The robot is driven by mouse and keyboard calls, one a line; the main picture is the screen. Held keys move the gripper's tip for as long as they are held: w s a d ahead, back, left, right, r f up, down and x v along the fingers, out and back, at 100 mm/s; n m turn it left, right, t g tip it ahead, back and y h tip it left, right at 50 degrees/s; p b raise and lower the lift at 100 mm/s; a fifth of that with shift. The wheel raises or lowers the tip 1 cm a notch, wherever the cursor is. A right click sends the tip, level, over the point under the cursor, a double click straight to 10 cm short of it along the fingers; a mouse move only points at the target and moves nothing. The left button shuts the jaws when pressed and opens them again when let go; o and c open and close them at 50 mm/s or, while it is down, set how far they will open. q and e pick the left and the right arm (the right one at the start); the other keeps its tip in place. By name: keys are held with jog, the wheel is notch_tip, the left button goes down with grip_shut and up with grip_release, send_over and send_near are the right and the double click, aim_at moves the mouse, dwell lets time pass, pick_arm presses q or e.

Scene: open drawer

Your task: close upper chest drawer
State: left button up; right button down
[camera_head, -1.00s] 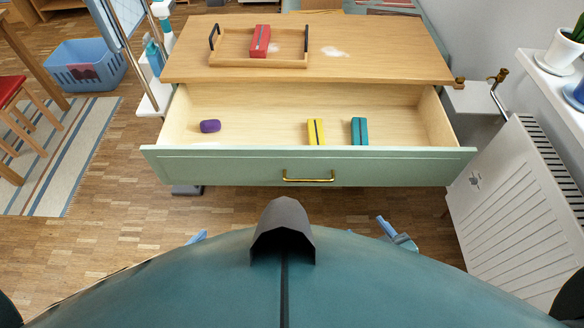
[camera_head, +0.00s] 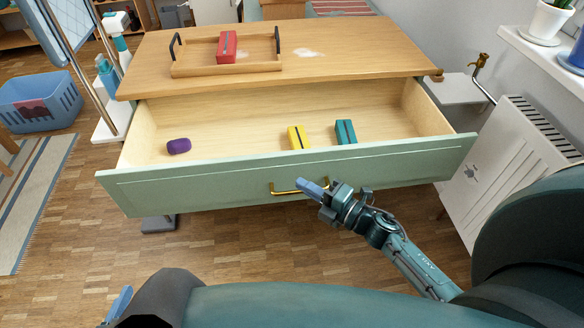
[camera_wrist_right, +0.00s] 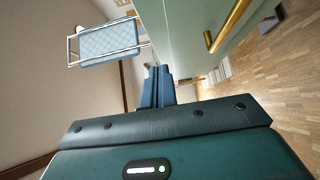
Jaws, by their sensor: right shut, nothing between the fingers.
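The upper chest drawer (camera_head: 215,188) is pulled out, with a pale green front and a brass handle (camera_head: 285,192). My right gripper (camera_head: 308,187) is shut and empty, in front of the drawer front and overlapping the handle's right part in the head view. I cannot tell whether it touches. In the right wrist view my shut blue fingers (camera_wrist_right: 157,87) are beside the green drawer front (camera_wrist_right: 185,35), with the handle (camera_wrist_right: 230,25) to their right. Only a blue tip of my left gripper (camera_head: 120,303) shows at the lower left; its jaws are hidden.
The drawer holds a purple item (camera_head: 178,146), a yellow box (camera_head: 298,138) and a teal box (camera_head: 345,132). A wooden tray (camera_head: 260,66) with a red box (camera_head: 227,46) stands on the chest top (camera_head: 345,60). A white radiator (camera_head: 510,175) stands at the right.

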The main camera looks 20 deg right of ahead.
aim_at(280, 161)
jog(key=w, duration=0.3)
jog(key=w+a, duration=0.1)
jog(key=w, duration=0.1)
jog(key=shift+w, duration=0.25)
jog(key=shift+w+d, duration=0.1)
jog(key=shift+w, duration=0.4)
pick_arm(q)
jog(key=shift+a+r, duration=0.1)
